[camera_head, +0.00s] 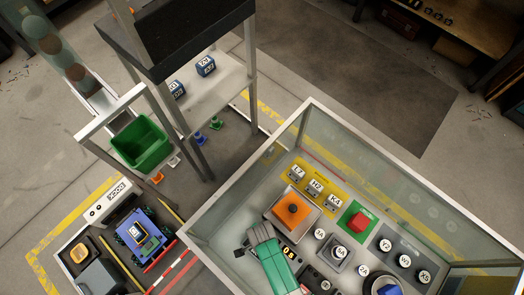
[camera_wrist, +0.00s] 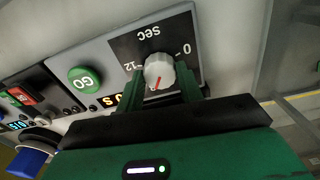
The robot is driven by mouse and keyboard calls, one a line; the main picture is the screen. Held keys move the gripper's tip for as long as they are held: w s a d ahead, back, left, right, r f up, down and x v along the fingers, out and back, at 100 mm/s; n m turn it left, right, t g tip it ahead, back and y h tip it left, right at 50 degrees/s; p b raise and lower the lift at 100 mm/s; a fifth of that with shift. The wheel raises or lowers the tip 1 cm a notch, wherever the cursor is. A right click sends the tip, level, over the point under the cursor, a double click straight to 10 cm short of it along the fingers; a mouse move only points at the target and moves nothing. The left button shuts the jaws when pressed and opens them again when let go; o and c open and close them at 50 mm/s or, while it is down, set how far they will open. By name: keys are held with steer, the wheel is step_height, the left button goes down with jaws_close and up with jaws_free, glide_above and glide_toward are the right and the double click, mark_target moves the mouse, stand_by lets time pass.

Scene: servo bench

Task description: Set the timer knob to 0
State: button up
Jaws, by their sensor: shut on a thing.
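The timer knob (camera_wrist: 160,70) is a round grey cap with a red pointer line, on a dark panel in the wrist view. The panel's print is upside down: SEC above the knob, 0 at its upper right, 12 at its left. The red line points down toward my gripper, slightly left, at neither number. My gripper (camera_wrist: 162,84) has its green fingers on both sides of the knob and is shut on it. In the head view the green hand (camera_head: 272,262) covers the knob. An amber display (camera_head: 288,252) beside it seems to read 05.
A green GO button (camera_wrist: 85,80) sits left of the knob in the wrist view. Glass walls with a metal rim (camera_head: 390,166) enclose the bench.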

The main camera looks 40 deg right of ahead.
steer(key=shift+r, duration=0.1)
steer(key=shift+n+p, duration=0.6)
steer(key=shift+n, duration=0.5)
steer(key=n+p, duration=0.1)
steer(key=n, duration=0.3)
steer(key=shift+n, duration=0.3)
steer(key=n+p, duration=0.1)
steer(key=n, duration=0.3)
steer(key=shift+n, duration=0.3)
steer(key=n, duration=0.3)
steer(key=shift+n+p, duration=0.3)
steer(key=shift+p, duration=0.1)
steer(key=n, duration=1.2)
steer(key=shift+n+p, duration=0.35)
steer(key=shift+n, duration=0.05)
